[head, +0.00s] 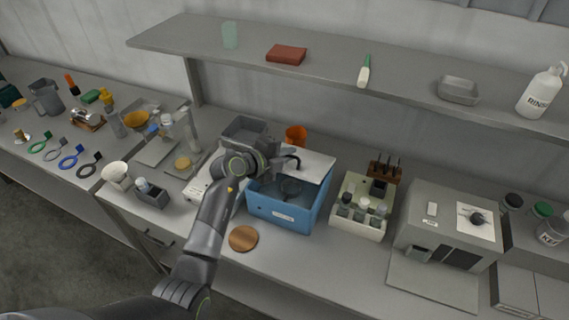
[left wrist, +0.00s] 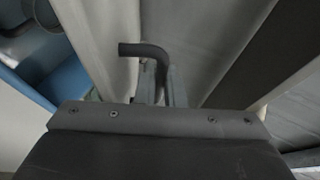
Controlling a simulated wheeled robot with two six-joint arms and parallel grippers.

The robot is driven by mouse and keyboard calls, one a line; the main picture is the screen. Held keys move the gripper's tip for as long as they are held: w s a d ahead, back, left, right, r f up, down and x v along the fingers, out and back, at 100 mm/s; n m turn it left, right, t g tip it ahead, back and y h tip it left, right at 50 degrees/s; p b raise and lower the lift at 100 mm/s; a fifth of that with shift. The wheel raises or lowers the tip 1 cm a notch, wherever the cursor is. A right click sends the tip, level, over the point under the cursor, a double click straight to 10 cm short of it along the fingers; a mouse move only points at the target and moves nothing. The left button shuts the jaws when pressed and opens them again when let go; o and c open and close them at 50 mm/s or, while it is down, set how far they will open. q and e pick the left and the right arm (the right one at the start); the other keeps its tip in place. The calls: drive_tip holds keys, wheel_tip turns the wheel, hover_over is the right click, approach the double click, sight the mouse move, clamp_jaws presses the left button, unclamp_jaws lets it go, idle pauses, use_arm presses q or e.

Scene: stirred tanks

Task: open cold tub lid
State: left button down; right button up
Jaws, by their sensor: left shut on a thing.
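The cold tub (head: 283,213) is a blue box with a white label, on the bench in the middle of the head view. Its blue inside shows at the left of the left wrist view (left wrist: 72,84). The pale lid (head: 318,164) stands raised at the tub's back, with the tub's inside and a dark round thing (head: 291,188) in view. My left gripper (head: 283,160) is at the lid and shut on its dark bent handle (left wrist: 150,52). The fingertips are partly hidden by the handle and the wrist. My right gripper is not in view.
A rack of bottles (head: 355,212) stands close to the right of the tub. An orange cup (head: 296,135) is behind it, and a copper-coloured disc (head: 243,238) lies in front. A shelf (head: 330,65) hangs above the back of the bench. A grey machine (head: 447,225) stands further right.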

use_arm(q)
drive_tip(key=shift+w+d+r+n+g+y, duration=0.2)
drive_tip(key=shift+w+r+g, duration=0.2)
drive_tip(key=shift+w+r, duration=0.15)
drive_tip(key=shift+w+d+r+n+g+y, duration=0.1)
drive_tip(key=shift+w+d+r+g+y, duration=0.1)
drive_tip(key=shift+w+r+g, duration=0.3)
drive_tip(key=shift+r, duration=0.1)
drive_tip(key=shift+s, duration=0.1)
drive_tip(key=c, duration=1.8)
unclamp_jaws()
drive_tip(key=shift+c, duration=0.2)
drive_tip(key=shift+a, duration=0.1)
drive_tip(key=shift+b+v, duration=2.3)
drive_tip(key=shift+v, duration=6.35)
drive_tip(key=shift+s, duration=0.2)
